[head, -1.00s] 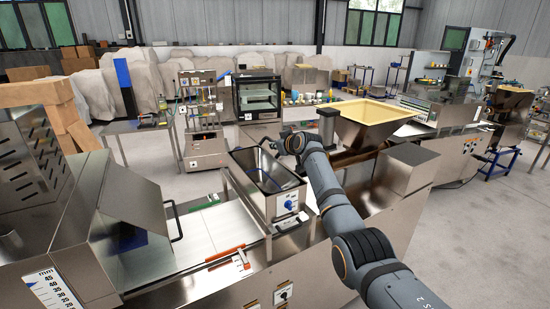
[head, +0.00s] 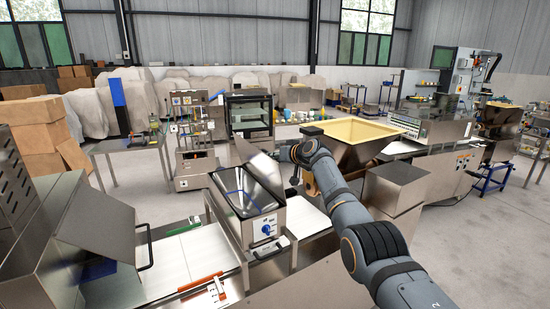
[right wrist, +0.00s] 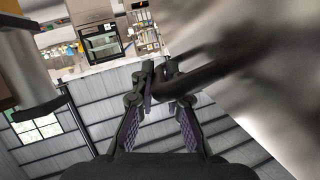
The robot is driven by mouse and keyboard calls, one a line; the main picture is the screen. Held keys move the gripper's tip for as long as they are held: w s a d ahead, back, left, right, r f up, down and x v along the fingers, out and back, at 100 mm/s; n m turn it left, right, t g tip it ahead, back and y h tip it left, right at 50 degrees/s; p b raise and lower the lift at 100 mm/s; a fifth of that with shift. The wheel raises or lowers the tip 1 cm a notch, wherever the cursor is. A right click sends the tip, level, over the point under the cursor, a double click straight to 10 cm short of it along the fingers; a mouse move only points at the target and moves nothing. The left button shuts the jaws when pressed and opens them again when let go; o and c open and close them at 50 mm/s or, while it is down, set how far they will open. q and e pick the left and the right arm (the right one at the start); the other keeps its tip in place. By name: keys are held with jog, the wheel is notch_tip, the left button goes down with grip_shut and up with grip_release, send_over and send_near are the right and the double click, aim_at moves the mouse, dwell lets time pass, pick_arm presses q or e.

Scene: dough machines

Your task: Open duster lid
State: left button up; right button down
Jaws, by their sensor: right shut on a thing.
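The duster (head: 247,212) is a steel box with a blue knob (head: 267,229) on its front, standing over the conveyor in the middle of the head view. Its lid (head: 262,168) is a flat metal panel, tilted up over the box, with part of the inside showing. In the right wrist view the lid (right wrist: 275,85) seems to be the large blurred grey surface on the right. My right gripper (right wrist: 160,72) is shut on a dark bar, which looks like the lid's handle. In the head view my own wrist largely hides its fingers. My left gripper is out of view.
A yellow-lined hopper (head: 352,131) stands close behind my right arm. A steel guard (head: 92,225) is at left over the white belt (head: 190,255), with an orange-handled bar (head: 200,283) near the front. A bench (head: 125,147) stands behind, with open floor around it.

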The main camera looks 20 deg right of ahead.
dwell(0.4)
jog(key=c, duration=1.4)
grip_release()
jog(key=shift+w+d+f, duration=0.1)
jog(key=shift+w+f, duration=0.05)
jog(key=shift+f, duration=0.05)
jog(key=shift+o, duration=0.2)
jog(key=shift+v, duration=0.85)
jog(key=v, duration=1)
jog(key=shift+s, duration=0.2)
